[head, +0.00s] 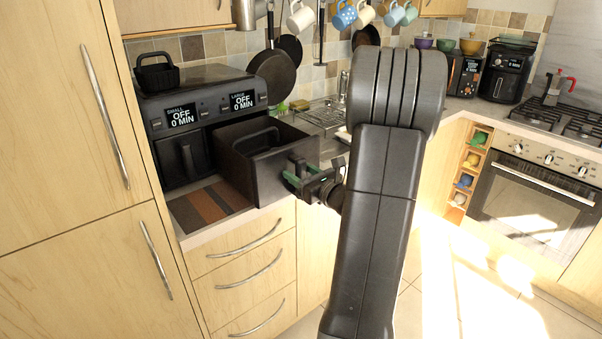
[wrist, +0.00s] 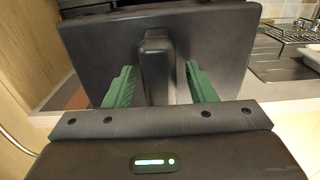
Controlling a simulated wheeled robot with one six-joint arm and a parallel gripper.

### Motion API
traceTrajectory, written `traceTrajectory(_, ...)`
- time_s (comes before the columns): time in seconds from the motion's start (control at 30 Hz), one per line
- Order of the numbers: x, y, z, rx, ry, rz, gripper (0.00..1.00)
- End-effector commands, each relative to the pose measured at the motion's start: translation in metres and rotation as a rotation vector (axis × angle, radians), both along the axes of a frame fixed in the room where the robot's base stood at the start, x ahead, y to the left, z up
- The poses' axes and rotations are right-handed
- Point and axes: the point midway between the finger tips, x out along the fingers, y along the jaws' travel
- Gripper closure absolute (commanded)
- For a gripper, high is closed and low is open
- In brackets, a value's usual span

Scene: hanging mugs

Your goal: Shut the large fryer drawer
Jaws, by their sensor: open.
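The large fryer drawer (head: 262,170) is black and stands pulled out from the right half of the air fryer (head: 205,92). Its front panel (wrist: 220,45) fills much of the wrist view, with the upright handle (wrist: 155,65) in the middle. My gripper (head: 294,175) is at the drawer front, its green fingers open. In the wrist view the fingers (wrist: 158,85) stand on either side of the handle, with gaps showing between them and it. The small drawer (head: 183,158) at the left is shut.
A small black basket (head: 156,74) sits on top of the fryer. A striped mat (head: 210,212) lies on the counter below the drawers. A tall wooden cabinet (head: 75,150) stands close at the left. Mugs and pans hang behind. A sink rack (head: 325,117) is to the right.

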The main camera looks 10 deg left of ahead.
Motion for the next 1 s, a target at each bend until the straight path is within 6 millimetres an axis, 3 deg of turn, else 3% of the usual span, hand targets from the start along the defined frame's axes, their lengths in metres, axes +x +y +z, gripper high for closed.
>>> traceTrajectory(0.13, 0.0, 0.0, 0.0, 0.0, 0.0, 0.0, 0.53)
traceTrajectory(0.37, 0.0, 0.0, 0.0, 0.0, 0.0, 0.0, 0.98)
traceTrajectory(0.4, 0.0, 0.0, 0.0, 0.0, 0.0, 0.0, 1.0)
traceTrajectory(0.73, 0.006, 0.008, -0.001, 0.0, 0.0, 0.001, 1.0)
traceTrajectory(1.0, 0.033, 0.044, -0.002, 0.001, -0.002, 0.004, 1.0)
